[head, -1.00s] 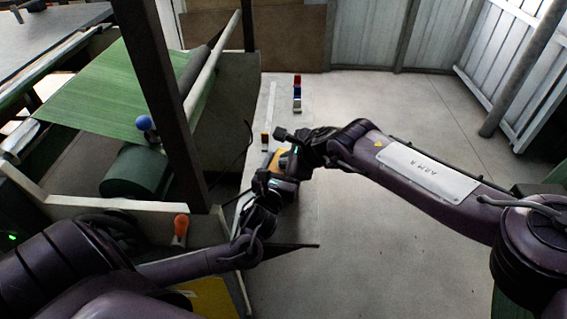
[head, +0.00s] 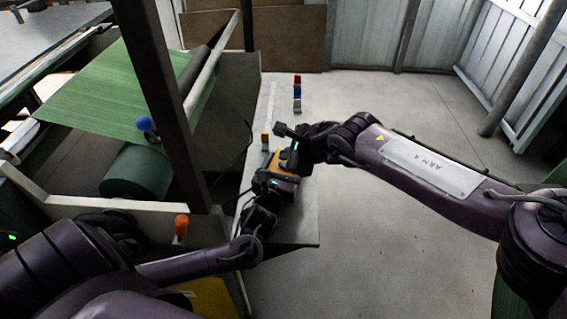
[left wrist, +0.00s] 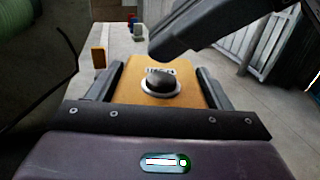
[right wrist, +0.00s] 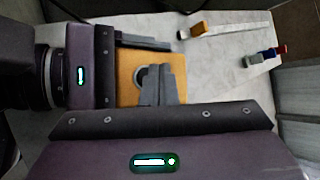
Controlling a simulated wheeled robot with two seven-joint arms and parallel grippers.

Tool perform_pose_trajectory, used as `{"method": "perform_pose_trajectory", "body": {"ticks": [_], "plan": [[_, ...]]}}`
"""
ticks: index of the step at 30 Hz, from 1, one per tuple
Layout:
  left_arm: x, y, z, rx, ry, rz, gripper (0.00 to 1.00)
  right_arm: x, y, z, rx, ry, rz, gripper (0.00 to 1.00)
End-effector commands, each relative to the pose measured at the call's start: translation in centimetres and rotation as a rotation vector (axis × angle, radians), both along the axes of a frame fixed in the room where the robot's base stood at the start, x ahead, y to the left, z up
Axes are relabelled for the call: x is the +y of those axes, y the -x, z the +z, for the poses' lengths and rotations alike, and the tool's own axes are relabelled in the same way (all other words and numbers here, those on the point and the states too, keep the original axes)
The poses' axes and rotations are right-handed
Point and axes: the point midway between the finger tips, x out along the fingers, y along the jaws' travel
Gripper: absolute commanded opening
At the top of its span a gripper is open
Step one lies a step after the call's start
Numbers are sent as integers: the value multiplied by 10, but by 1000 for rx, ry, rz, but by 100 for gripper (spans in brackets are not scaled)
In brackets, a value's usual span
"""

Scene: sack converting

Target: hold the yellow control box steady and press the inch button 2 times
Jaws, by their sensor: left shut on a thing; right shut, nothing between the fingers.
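The yellow control box (left wrist: 180,75) sits between the two fingers of my left gripper (left wrist: 158,88), which is shut on its sides. Its top face carries a round black button (left wrist: 158,82) in a pale ring, with a small label behind it. The box also shows in the head view (head: 283,161), partly covered by my grippers. My right gripper (right wrist: 162,75) is shut and empty, with its fingertips over the box in the right wrist view, partly hiding the button. In the left wrist view its fingers (left wrist: 165,42) appear above and behind the button, apart from it.
The box is over a pale narrow table (head: 300,228). A small orange block (head: 265,139) and a row of red, blue and grey blocks (head: 297,92) stand farther back. A machine with green sheet (head: 110,90) and a dark post is at left. Open floor lies right.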

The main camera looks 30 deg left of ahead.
Motion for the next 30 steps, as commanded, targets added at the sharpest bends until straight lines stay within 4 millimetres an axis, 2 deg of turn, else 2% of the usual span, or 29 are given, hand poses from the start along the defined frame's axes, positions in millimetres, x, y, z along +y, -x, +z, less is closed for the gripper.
{"method": "perform_pose_trajectory", "body": {"ticks": [9,21,30], "plan": [[0,0,0,0,0,0,44,0,0,3,0,-1,0,0],[0,0,0,0,0,0,44,0,-1,41,-2,-2,0,0],[0,0,0,1,0,0,44,0,0,51,1,0,-1,0]]}}
